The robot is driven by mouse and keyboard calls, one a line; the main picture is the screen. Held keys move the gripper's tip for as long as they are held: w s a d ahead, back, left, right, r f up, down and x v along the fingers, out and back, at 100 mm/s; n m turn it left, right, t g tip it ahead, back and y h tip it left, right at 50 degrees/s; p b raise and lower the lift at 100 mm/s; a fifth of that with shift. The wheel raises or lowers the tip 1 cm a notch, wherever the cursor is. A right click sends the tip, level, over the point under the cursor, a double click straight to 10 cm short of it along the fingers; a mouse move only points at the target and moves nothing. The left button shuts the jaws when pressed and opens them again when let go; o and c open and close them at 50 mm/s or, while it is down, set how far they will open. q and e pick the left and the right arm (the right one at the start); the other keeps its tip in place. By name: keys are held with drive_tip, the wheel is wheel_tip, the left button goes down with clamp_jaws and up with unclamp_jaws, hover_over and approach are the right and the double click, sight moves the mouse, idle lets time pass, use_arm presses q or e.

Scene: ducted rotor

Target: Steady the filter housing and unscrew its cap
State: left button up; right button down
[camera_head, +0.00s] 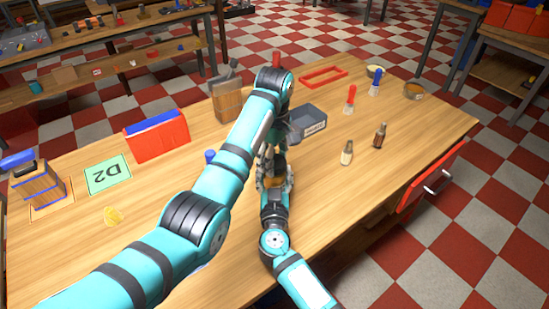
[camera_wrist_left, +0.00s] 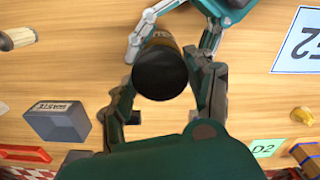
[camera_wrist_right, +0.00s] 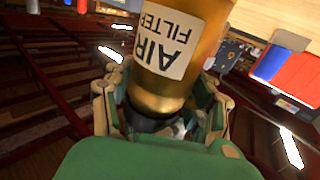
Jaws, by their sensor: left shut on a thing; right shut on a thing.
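The filter housing is an amber cylinder with a white AIR FILTER label, standing out in the right wrist view (camera_wrist_right: 190,40), where the label is upside down. Its dark cap (camera_wrist_left: 161,75) fills the middle of the left wrist view, seen nearly end-on. My left gripper (camera_head: 272,158) is shut on the cap, a finger on each side. My right gripper (camera_wrist_right: 160,108) is shut on the housing from the near side; its fingers also show behind the cap in the left wrist view. In the head view my arms hide most of the housing.
A grey bin (camera_head: 309,121) stands just right of the grippers. A red-and-blue bin (camera_head: 158,140), a green D2 card (camera_head: 108,175) and a yellow piece (camera_head: 113,216) lie left. The table's front right is clear.

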use_arm(q)
drive_tip(key=shift+s+d+f, duration=0.1)
drive_tip(key=shift+s, duration=0.05)
drive_tip(key=o, duration=1.3)
drive_tip(key=shift+c, duration=0.2)
